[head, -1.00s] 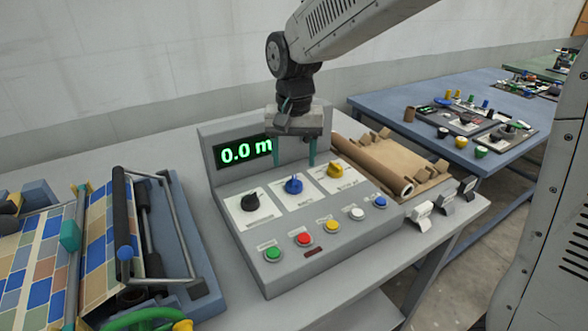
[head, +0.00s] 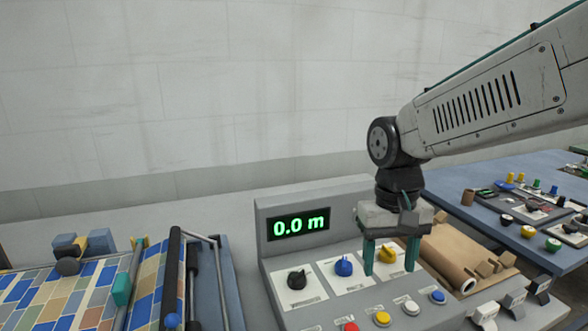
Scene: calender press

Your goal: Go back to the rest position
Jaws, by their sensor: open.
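The green display (head: 298,224) reads 0.0 m. My arm reaches in from the upper right.
A patterned roll machine (head: 174,262) with a metal handle stands at the left. A blue table (head: 462,183) with more controls is at the right. The wall space above the panel is clear.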

